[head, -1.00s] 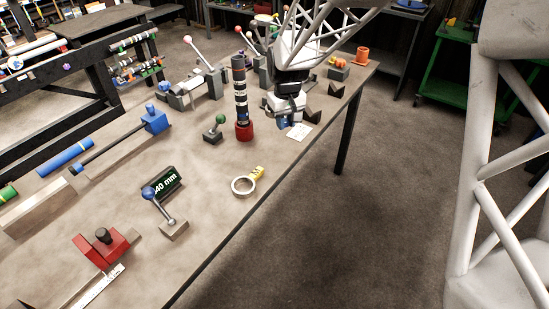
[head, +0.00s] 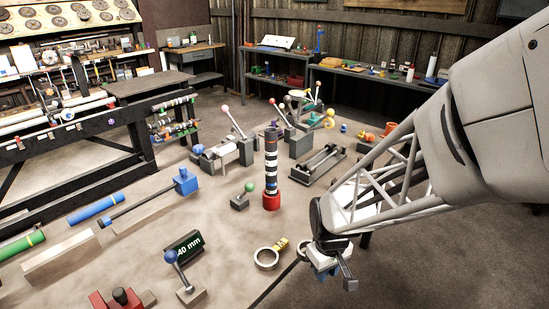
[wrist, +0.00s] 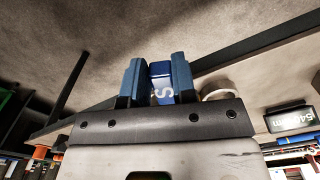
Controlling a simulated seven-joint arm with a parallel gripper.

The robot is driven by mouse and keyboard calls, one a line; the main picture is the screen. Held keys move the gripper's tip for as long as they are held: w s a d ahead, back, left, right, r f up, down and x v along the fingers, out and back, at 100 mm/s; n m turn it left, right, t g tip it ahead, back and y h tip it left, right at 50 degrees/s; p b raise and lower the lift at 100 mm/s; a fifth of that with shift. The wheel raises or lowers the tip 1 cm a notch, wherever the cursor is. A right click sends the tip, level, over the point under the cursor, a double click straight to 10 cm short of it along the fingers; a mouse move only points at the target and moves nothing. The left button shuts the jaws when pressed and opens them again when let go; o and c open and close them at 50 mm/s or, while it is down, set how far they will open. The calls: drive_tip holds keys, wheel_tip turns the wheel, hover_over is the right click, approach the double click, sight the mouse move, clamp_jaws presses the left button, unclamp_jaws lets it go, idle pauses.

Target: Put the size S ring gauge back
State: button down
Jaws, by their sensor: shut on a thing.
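My gripper (head: 336,278) is at the right edge of the bench, low in the head view. In the wrist view my gripper (wrist: 160,80) has its two blue fingers shut on a blue tag marked S, the handle of the size S ring gauge (wrist: 162,88). The ring part of this gauge cannot be made out clearly in either view. Another ring gauge (head: 266,259), a silver ring with a yellow tag, lies on the bench left of my gripper.
A striped black-and-white column on a red base (head: 271,170) stands on the bench. A beige panel with several round discs (head: 70,16) is at the back left. Open floor lies right of the bench.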

drive_tip(key=shift+w, duration=0.1)
hover_over(310, 236)
drive_tip(key=s, duration=0.2)
drive_tip(key=shift+s+a+f, duration=0.15)
drive_tip(key=shift+a+f, duration=0.2)
drive_tip(key=shift+f, duration=0.4)
drive_tip(key=shift+f, duration=0.1)
drive_tip(key=shift+f, duration=1.65)
drive_tip(key=shift+f, duration=0.15)
drive_tip(key=c, duration=0.9)
unclamp_jaws()
wheel_tip(310, 236, up, 12)
drive_tip(key=shift+r, duration=0.2)
